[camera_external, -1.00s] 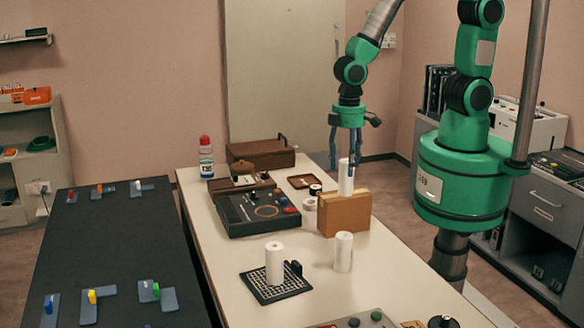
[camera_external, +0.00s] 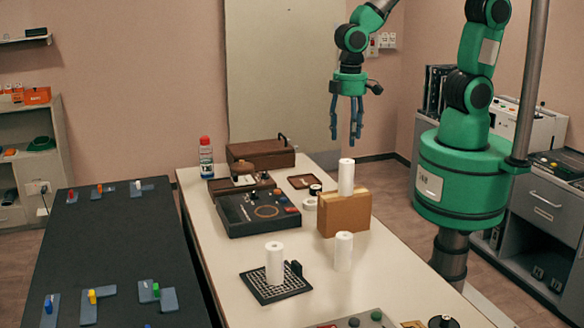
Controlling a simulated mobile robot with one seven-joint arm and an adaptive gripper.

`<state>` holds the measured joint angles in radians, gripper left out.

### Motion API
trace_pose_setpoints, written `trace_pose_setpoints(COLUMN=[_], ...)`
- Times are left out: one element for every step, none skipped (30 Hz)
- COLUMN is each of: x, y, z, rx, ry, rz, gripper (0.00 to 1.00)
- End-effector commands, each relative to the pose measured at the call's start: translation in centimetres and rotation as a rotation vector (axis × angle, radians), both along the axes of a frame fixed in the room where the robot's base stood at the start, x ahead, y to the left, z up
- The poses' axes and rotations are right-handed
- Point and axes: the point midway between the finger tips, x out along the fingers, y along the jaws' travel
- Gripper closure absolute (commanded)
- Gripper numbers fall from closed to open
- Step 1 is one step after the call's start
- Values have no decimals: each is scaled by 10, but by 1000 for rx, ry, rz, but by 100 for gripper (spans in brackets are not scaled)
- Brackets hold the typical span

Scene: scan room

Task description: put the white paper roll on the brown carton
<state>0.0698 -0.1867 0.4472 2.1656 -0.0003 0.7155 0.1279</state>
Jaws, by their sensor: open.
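A white paper roll (camera_external: 346,177) stands upright on top of the brown carton (camera_external: 344,214), which sits on the white table. My gripper (camera_external: 356,132) is open and empty, in the air above the roll and apart from it. A second white roll (camera_external: 343,251) stands on the table just in front of the carton. A third white roll (camera_external: 275,263) stands on a black grid mat (camera_external: 285,291) further left.
A dark control box (camera_external: 258,212), a brown case (camera_external: 261,153) and a bottle with a red cap (camera_external: 206,157) stand on the table (camera_external: 225,262) to the left and behind. A small brown tray (camera_external: 304,182) lies behind the carton. A dark table (camera_external: 115,235) is at the left.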

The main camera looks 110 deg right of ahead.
Motion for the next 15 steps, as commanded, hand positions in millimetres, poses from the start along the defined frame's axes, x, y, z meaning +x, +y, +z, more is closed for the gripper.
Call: trace_pose_setpoints(x=[0,0,0,0,0,0,0,0,0,0,0,0,0,0,0], y=[0,0,0,0,0,0,0,0,0,0,0,0,0,0,1], z=[0,0,0,0,0,0,0,0,0,0,0,1,3,5,8], rx=[0,0,0,0,0,0,0,0,0,0,0,-1,0,0,-1], ry=[0,0,0,0,0,0,0,0,0,0,-1,-3,-5,-7,-13], rz=[0,0,0,0,0,0,0,0,0,0,0,1,2,3,5], gripper=[45,45,45,45,45,45,45,45,45,45,45,45,45,45,45])
